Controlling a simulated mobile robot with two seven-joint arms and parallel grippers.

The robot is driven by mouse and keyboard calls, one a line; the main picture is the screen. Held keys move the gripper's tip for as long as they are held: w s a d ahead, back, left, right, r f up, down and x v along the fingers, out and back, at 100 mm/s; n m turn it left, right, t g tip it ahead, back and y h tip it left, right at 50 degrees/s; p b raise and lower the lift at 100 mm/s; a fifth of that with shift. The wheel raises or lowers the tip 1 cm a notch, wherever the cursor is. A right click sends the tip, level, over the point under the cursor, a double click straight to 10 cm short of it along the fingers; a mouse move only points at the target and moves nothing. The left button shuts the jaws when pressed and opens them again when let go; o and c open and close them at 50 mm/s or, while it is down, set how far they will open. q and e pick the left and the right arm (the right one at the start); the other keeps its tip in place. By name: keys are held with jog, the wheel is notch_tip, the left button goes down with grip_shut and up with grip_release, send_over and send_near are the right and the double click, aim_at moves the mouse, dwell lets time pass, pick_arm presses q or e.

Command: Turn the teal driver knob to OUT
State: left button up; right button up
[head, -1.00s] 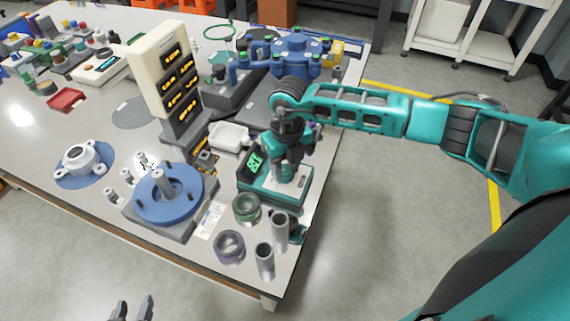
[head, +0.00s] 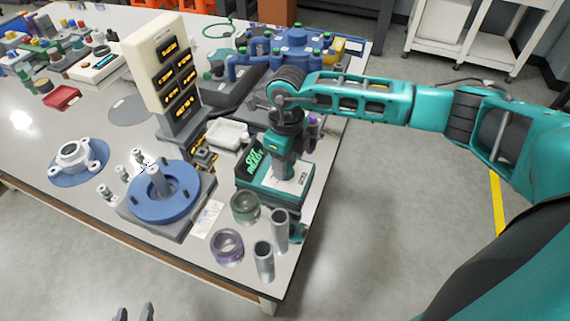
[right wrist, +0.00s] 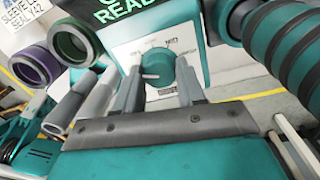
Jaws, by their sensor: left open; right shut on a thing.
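The teal driver (head: 270,201) is a box with a white top and a dark display (head: 252,160) with green text, near the table's right edge. In the right wrist view the display's lower line reads READY (right wrist: 122,8). The teal knob (right wrist: 160,63), with a pale pointer, sits on the white face between the fingers of my right gripper (right wrist: 158,78), which is shut on it. In the head view my right gripper (head: 290,172) comes down over the driver and hides the knob. My left gripper (head: 134,314) is open and empty at the bottom edge.
Green (head: 245,207) and purple (head: 227,245) rings and two grey tubes (head: 264,260) stand in front of the driver. A blue flanged fixture (head: 165,195) is to the left. A tall display stand (head: 160,70) and a white tray (head: 228,134) are behind.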

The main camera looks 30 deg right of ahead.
jog(key=shift+n+b, duration=0.45)
jog(key=shift+n, duration=0.55)
jog(key=o, duration=1.1)
jog(key=shift+c, duration=0.2)
notch_tip(320, 180, up, 13)
jog(key=shift+w+d, duration=0.2)
